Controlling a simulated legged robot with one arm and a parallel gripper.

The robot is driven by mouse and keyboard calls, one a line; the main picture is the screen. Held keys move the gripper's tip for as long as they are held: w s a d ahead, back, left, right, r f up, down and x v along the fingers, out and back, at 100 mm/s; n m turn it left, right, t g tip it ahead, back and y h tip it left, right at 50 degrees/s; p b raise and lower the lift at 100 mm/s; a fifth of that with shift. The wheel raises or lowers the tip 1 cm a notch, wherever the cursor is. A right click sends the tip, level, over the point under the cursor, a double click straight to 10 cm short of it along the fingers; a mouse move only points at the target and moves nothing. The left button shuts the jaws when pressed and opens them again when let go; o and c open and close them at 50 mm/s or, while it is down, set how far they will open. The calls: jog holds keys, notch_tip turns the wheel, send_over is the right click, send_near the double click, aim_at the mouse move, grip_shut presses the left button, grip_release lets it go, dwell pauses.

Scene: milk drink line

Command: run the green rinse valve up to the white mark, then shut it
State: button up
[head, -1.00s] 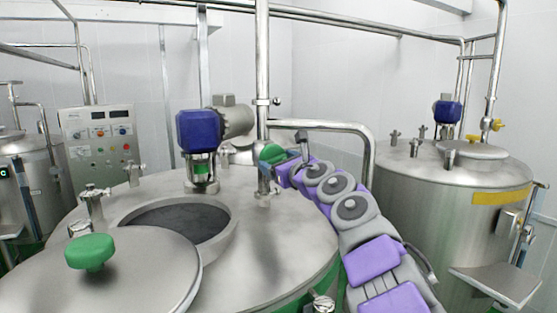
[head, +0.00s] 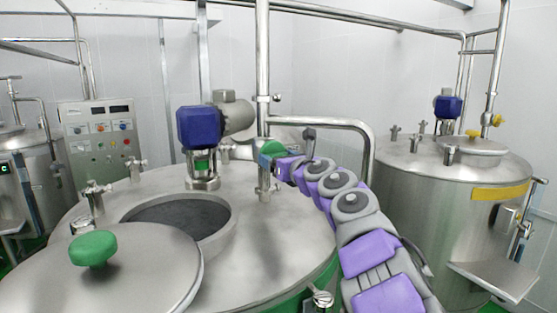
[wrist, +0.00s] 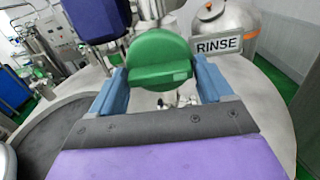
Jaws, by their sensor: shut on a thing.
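The green rinse valve handle (head: 270,148) sits on an upright steel pipe on top of the near tank. In the wrist view the handle (wrist: 160,52) fills the space between my blue fingers, with a small pale patch on its lower edge. My gripper (wrist: 160,76) is shut on it, one finger on each side. In the head view my gripper (head: 282,164) reaches the handle from the right, its fingers hard to make out. I cannot make out the white mark.
The near tank has an open round hatch (head: 222,232) and a lid with a green knob (head: 92,248). A blue-headed motor (head: 198,127) stands left of the valve. A steel pipe (head: 263,60) rises close behind it. Another tank (head: 425,210) stands at right.

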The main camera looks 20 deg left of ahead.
jog(key=o, duration=0.9)
jog(key=shift+w, duration=0.1)
jog(key=shift+b+v, duration=4.1)
jog(key=shift+v, duration=4.45)
